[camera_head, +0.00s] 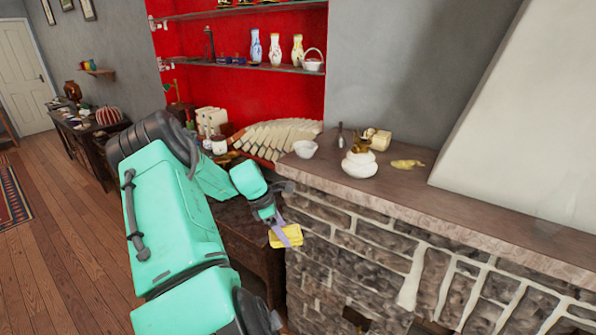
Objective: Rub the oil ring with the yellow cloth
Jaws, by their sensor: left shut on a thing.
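My left gripper (279,222) hangs in front of the stone mantel's left end, below the level of its top. It is shut on the yellow cloth (287,237), which shows as a small bright yellow piece at its tip. A flat olive-yellow patch (407,163) lies on the mantel top, right of the white pot (359,164); it may be the oil ring, but its shape is too small to tell. The cloth is apart from this patch, lower and to the left. My right gripper is not in view.
A fan-like row of cream pieces (277,137) stands behind. The chimney hood (530,120) rises at right. The mantel's front strip is clear.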

